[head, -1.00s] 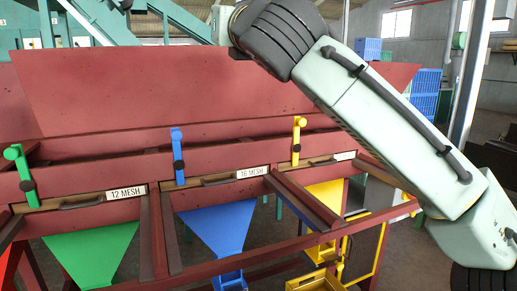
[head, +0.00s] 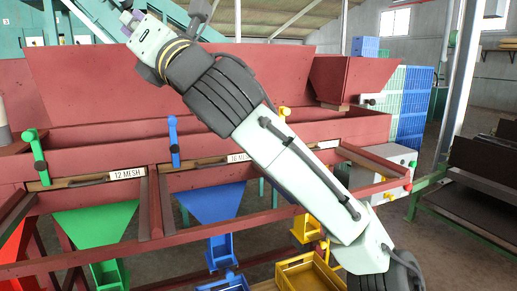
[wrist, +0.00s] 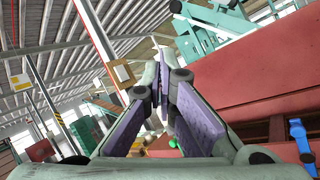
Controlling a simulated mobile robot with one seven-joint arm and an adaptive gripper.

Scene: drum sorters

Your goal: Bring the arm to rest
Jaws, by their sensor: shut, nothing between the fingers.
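My arm crosses the head view from the lower right to the upper left, in front of the red sorter (head: 90,87). My gripper shows in the wrist view (wrist: 162,88), with its purple-padded fingers shut and nothing between them. In the head view only a small part of the gripper end shows at the top left, and its fingertips cannot be made out there. The gripper is up in the air, apart from the sorter.
The sorter has a green lever (head: 35,155), a blue lever (head: 174,141), a green chute (head: 95,228) and a blue chute (head: 212,203). A yellow crate (head: 300,275) is below. Blue crates (head: 412,110) stand behind at right. Open floor (head: 460,255) lies at lower right.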

